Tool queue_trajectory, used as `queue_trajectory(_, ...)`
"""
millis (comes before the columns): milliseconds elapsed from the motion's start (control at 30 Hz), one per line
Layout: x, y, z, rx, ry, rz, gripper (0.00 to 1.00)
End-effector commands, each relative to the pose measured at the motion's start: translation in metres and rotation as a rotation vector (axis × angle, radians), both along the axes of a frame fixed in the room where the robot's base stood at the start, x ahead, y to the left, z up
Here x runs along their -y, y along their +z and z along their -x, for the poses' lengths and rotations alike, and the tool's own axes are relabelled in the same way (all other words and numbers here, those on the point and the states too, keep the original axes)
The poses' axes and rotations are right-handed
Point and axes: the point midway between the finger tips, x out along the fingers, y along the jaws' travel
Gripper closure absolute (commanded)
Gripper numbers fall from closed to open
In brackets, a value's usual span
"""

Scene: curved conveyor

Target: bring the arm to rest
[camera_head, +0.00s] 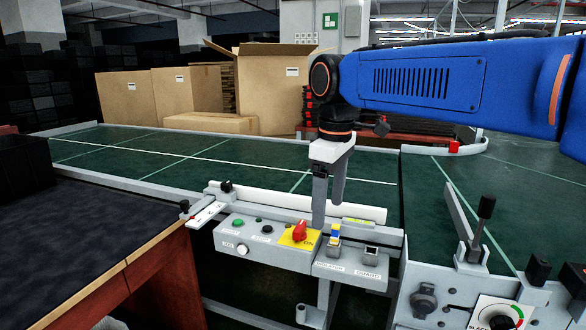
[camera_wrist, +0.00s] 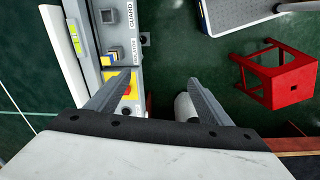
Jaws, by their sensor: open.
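My blue arm (camera_head: 425,78) reaches in from the right in the head view, with its wrist bent down. My gripper (camera_head: 328,195) points down just above and behind the control box (camera_head: 265,246) at the conveyor's near edge. The wrist view shows the two fingers of my gripper (camera_wrist: 160,88) spread wide with nothing between them. The red rotary switch (camera_head: 299,231) on its yellow plate is close to the fingertips in the head view. I cannot tell whether a finger touches the box.
The green conveyor (camera_head: 230,155) runs behind the box. A lever (camera_head: 480,228) stands to the right, and a dark-topped table (camera_head: 80,225) is at left. Cardboard boxes (camera_head: 270,85) stand behind the belt. A red stool (camera_wrist: 275,75) is on the floor in the wrist view.

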Motion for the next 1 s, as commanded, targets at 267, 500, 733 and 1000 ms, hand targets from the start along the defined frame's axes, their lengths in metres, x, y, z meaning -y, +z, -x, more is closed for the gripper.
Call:
queue_trajectory(267, 0.063, -0.024, 0.032, 0.060, -0.213, -0.040, 0.27)
queue_trajectory(500, 0.124, -0.063, 0.077, 0.133, -0.465, -0.089, 0.27)
queue_trajectory(733, 0.169, -0.110, 0.124, 0.205, -0.700, -0.140, 0.27)
queue_trajectory(1000, 0.204, -0.167, 0.173, 0.281, -0.945, -0.197, 0.27)
